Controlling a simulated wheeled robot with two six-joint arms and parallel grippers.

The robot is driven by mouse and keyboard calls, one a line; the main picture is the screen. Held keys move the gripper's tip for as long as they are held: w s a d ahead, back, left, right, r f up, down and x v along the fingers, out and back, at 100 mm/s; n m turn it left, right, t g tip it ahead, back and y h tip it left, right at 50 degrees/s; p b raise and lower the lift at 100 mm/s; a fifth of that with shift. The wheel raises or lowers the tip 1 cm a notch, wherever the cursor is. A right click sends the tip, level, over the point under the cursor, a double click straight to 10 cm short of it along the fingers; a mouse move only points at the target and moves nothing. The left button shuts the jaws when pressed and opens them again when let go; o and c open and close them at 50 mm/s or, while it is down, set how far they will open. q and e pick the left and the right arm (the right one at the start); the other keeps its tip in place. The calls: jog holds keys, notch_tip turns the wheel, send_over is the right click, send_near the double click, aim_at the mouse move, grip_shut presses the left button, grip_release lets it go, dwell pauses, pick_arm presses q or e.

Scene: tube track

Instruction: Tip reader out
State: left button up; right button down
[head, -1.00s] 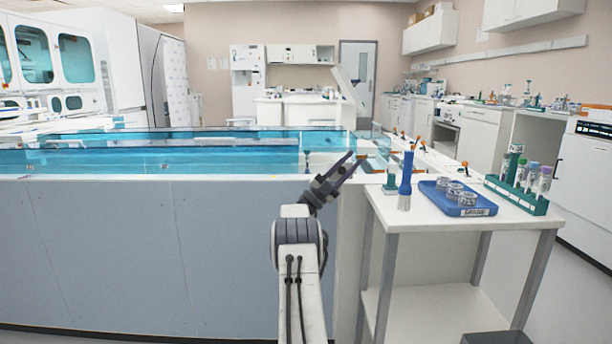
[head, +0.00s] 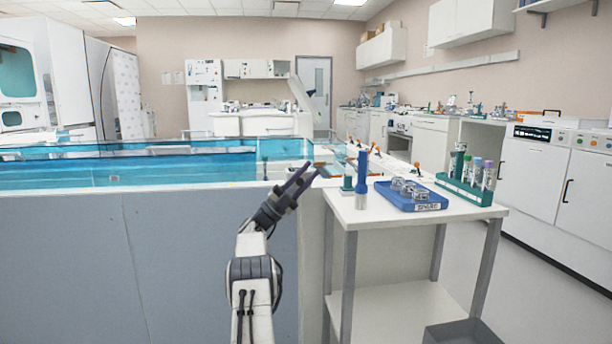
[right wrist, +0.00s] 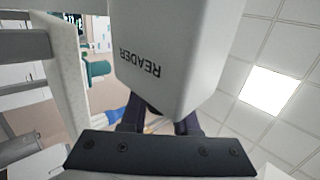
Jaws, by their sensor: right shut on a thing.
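The reader (right wrist: 180,55) is a pale grey-white block with rounded edges. It fills the upper middle of the right wrist view, and its label READER appears upside down. My right gripper (head: 302,178) rises from the bottom of the head view, its dark fingers pointing up and right beside the tube track (head: 120,170). In the right wrist view the dark fingers reach up to the reader and are shut on it; its body hides the fingertips. I cannot make out the reader between the fingers in the head view. My left gripper is not in view.
A white cart (head: 390,222) stands right of the gripper. It bears a blue-handled tool (head: 361,175), a blue tray (head: 410,203) with several small pots, and a green rack (head: 465,192) of tubes. A grey bin (head: 465,332) sits low at the right. Floor is clear beyond the cart.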

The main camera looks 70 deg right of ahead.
jog(key=shift+w, duration=0.1)
jog(key=c, duration=0.6)
grip_release()
jog(key=shift+c, duration=0.2)
jog(key=p+v, duration=0.2)
jog(key=v, duration=0.7)
jog(key=shift+w+a+f, duration=0.35)
jog(key=shift+w+f, duration=0.05)
jog(key=shift+f, duration=0.1)
jog(key=shift+w, duration=0.1)
